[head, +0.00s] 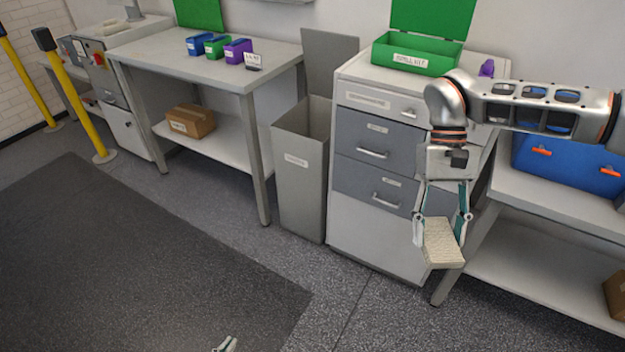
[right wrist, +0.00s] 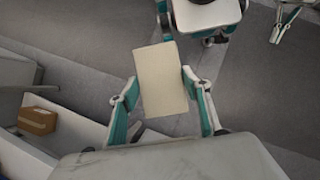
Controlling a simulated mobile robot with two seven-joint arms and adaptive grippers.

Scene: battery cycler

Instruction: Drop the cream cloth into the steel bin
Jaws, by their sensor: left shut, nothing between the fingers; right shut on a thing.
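The cream cloth (head: 442,243) is a small, flat, textured rectangle. My right gripper (head: 441,222) is shut on it and holds it in the air in front of the drawer cabinet. In the right wrist view the cloth (right wrist: 162,80) sits between the two fingers of my right gripper (right wrist: 160,92). The steel bin (head: 302,190) is a tall grey box with its lid raised, to the left of the cabinet and of the cloth. The bin's floor is hidden. My left gripper (head: 226,344) shows only as a tip at the bottom edge; in the right wrist view it is shut and empty (right wrist: 284,27).
The drawer cabinet (head: 378,215) stands right beside the bin, with an open green box (head: 415,56) on top. A workbench (head: 190,56) with small coloured boxes stands left of the bin. A shelf bench (head: 545,215) is at right. The floor (head: 345,290) in front is clear.

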